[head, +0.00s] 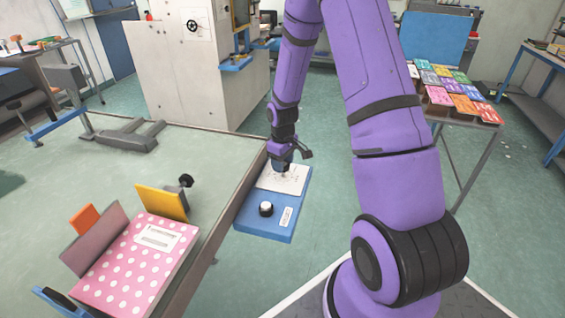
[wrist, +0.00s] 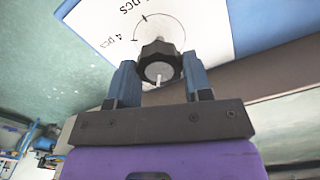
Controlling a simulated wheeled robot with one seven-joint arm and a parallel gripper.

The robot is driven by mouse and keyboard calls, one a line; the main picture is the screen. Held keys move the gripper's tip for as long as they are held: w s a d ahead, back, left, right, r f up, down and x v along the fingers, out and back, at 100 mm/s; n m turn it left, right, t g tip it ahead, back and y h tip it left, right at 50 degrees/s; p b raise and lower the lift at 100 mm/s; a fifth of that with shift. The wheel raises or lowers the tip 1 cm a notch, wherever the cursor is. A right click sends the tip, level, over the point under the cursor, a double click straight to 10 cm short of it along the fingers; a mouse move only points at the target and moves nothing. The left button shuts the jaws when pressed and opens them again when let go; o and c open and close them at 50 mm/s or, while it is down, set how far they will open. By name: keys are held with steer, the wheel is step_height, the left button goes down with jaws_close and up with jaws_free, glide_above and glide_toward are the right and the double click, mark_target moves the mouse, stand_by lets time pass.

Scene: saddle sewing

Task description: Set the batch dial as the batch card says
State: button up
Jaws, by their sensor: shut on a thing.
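The batch dial is a black knob (wrist: 160,62) with a white mark on its near face, in front of a white plate (wrist: 195,22). The plate has a thin arc with ticks, and "4 pcs" and part of another "pcs" label are readable. My gripper (wrist: 158,77) has its two blue fingers on either side of the knob, shut on it. In the head view my gripper (head: 283,167) is at the white plate on a blue box (head: 262,222), and hides the knob there. A white label (head: 287,217) on the box and a white card (head: 158,237) are too small to read.
A second black knob with a white top (head: 266,208) sits on the blue box, nearer than my gripper. A bench (head: 210,160) with a pink dotted board (head: 135,265) is at left. A rack of coloured packets (head: 455,95) stands at right.

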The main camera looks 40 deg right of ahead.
steer(key=m, duration=0.4)
steer(key=shift+m, duration=0.3)
stand_by(0.3)
steer(key=o, duration=0.9)
step_height(320, 180, up, 11)
steer(key=shift+f, duration=0.1)
stand_by(0.4)
